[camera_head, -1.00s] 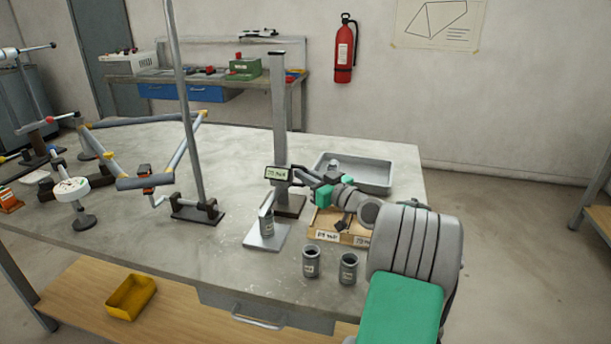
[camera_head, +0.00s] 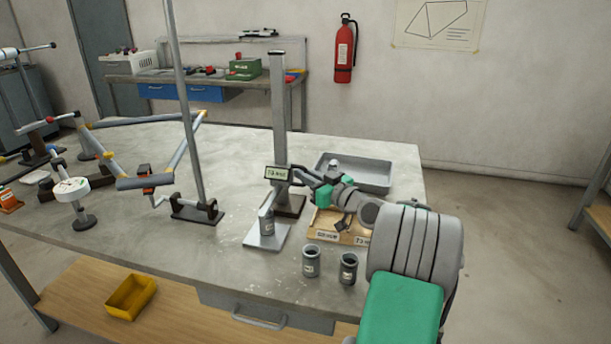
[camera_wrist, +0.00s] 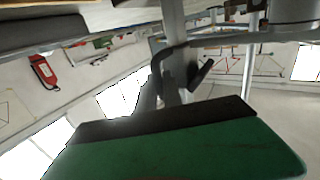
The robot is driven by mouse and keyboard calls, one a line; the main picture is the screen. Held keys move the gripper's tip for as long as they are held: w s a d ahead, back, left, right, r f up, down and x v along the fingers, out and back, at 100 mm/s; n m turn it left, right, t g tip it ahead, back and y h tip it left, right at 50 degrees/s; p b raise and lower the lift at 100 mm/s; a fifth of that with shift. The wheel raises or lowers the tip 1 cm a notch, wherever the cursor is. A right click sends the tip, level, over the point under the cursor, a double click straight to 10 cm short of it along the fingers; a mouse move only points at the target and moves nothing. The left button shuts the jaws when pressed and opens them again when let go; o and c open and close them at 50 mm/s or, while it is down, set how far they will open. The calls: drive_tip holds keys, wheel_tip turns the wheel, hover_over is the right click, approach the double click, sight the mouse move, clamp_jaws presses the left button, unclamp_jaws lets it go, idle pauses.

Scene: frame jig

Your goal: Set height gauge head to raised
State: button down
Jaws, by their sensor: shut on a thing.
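The height gauge has a tall grey column (camera_head: 279,110) standing upright on a dark base (camera_head: 290,206). Its head (camera_head: 277,173) carries a small display and sits on the lower part of the column, well below the top. The display is too small to read surely. My gripper (camera_head: 298,178) reaches in from the right and is shut on the head's right side. In the wrist view, my dark fingers (camera_wrist: 182,75) are close in front of the column (camera_wrist: 173,25). The exact contact is hidden.
A grey cylinder (camera_head: 267,226) stands on a light plate (camera_head: 266,238) just below the head. Two dark cylinders (camera_head: 311,262) (camera_head: 348,268) stand at the front. A metal tray (camera_head: 385,187) is behind. A tall rod (camera_head: 185,100) stands left.

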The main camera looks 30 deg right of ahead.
wheel_tip(320, 180, up, 23)
drive_tip(key=p, duration=0.6)
drive_tip(key=shift+r, duration=0.2)
drive_tip(key=c, duration=1.8)
unclamp_jaws()
drive_tip(key=shift+f, duration=0.15)
drive_tip(key=shift+o, duration=0.2)
drive_tip(key=s+d+b, duration=0.1)
drive_tip(key=s, duration=0.6)
drive_tip(key=shift+s, duration=0.4)
